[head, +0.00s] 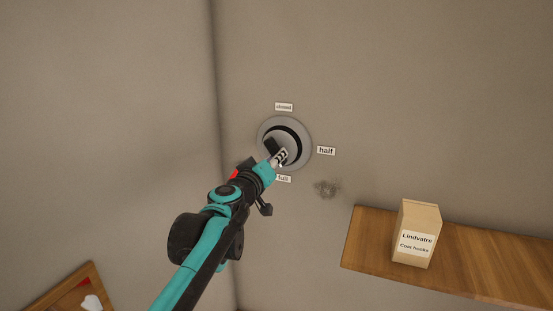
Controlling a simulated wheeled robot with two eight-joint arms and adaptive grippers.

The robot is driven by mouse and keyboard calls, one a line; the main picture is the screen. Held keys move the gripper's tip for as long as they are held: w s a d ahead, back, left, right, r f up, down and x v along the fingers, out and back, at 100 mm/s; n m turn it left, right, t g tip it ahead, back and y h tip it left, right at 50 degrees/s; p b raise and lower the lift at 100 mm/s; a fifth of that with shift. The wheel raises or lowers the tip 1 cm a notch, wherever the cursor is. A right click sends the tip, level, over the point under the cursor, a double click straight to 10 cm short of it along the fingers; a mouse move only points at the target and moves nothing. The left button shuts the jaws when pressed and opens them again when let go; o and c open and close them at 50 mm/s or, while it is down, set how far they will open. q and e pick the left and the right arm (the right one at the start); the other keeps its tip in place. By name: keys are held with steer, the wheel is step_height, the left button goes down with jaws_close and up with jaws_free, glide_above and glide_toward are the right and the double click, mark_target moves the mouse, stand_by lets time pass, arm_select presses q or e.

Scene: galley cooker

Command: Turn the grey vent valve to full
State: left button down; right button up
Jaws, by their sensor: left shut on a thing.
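The grey vent valve (303,130) is a round disc on the wall with a dark ring inside its rim. Small labels stand around it: "closed" (284,107) above, "half" (326,150) to the right and "full" (284,178) below. My left gripper (277,153) is at the valve's lower middle, shut on part of it. The gripper hides the gripped part and much of the valve's lower left, so I cannot tell which label the valve points to. My right gripper is not in view.
A wooden shelf (480,262) juts from the wall at the lower right, with a cardboard box (420,220) labelled "Lindvatre Coat hooks" on it. A dark smudge (327,188) marks the wall. A wooden-framed item (62,290) shows at the lower left.

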arm_select(q)
steer(key=shift+w+a+f+m, duration=0.1)
steer(key=shift+a+m, duration=0.05)
steer(key=shift+m, duration=1.65)
steer(key=shift+w+a+f+m, duration=0.1)
steer(key=shift+a+m, duration=0.05)
steer(key=shift+m, duration=1.65)
steer(key=c, duration=1.4)
jaws_free()
steer(key=shift+o, duration=0.2)
steer(key=shift+s, duration=0.1)
steer(key=v, duration=1.2)
steer(key=shift+f, duration=0.15)
